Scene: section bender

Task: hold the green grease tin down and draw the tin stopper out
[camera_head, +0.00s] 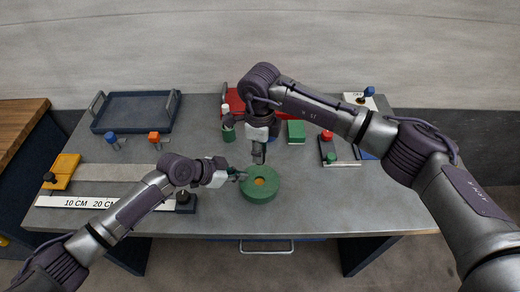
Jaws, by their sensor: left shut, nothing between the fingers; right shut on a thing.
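The green grease tin (262,196) is a low round disc lying flat near the front middle of the table. A round opening in its top shows orange inside. My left gripper (241,176) is shut and empty at the tin's upper left rim, seemingly touching it. My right gripper (258,158) points down just behind and above the tin, its fingers shut. A dark piece at its fingertips appears to be the tin stopper, apart from the opening; the fingers mostly hide it.
A small green can (228,134) stands behind left of the tin, near a red tray (234,100). A green block (296,131) lies to the right. A blue tray (135,112) is at back left. A long ruler (75,202) lies at left. The table front right is clear.

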